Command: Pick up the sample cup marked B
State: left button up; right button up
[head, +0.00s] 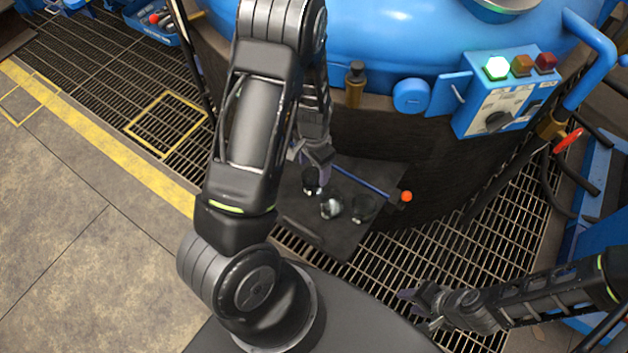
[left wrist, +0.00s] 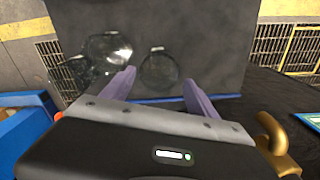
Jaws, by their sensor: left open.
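Several small glass cups stand on a dark plate. In the head view one cup (head: 310,183) is at the left, just below my left gripper (head: 318,158); a second cup (head: 331,207) is in the middle and a third cup (head: 364,208) at the right. In the left wrist view my left gripper (left wrist: 159,80) is open, and the cup ahead (left wrist: 158,67) appears between its fingers, not gripped. The other cups (left wrist: 108,50) are to its left, overlapping. I cannot read any letter on the cups. My right gripper (head: 420,306) is low at the right, away from the cups; its finger gap is unclear.
The dark plate (head: 335,237) juts out beside the furnace (head: 425,145). A blue rod with an orange end (head: 405,196) runs along the cups' furnace side. A control box (head: 503,95) with lamps is at upper right. Floor grating (head: 440,262) lies around the plate.

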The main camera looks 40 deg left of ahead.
aim_at(314, 181)
pick_arm(q)
jog(key=shift+f, duration=0.8)
jog(key=shift+f+p, duration=0.6)
jog(key=shift+f, duration=2)
jog(key=shift+c, duration=0.6)
jog(key=shift+s, duration=0.1)
jog(key=c, duration=1)
notch_tip(314, 181, up, 10)
jog(key=shift+b, duration=0.35)
